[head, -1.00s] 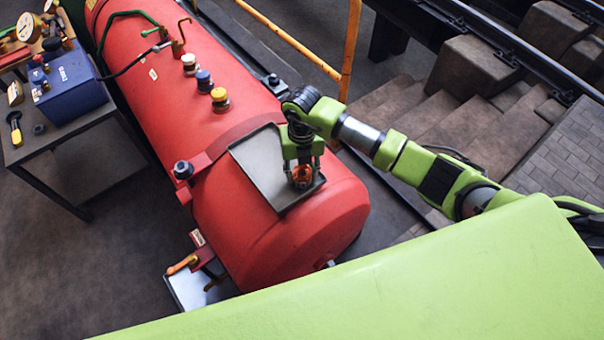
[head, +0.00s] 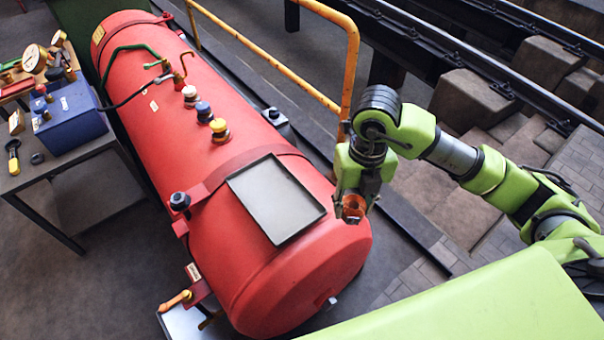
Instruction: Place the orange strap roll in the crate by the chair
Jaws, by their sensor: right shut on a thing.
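My right gripper (head: 352,207) is shut on the orange strap roll (head: 353,210), which shows between its fingers. It holds the roll above the right side of the red boiler, clear of the grey tray (head: 277,199) on top. The tray is empty. My left gripper is not in view. The crate and the chair are not in view.
The long red boiler (head: 235,150) fills the middle. A yellow handrail (head: 268,60) runs behind it. At the left, a table (head: 60,170) bears a blue box (head: 70,118), gauges and tools. Stone steps and rails lie at the right.

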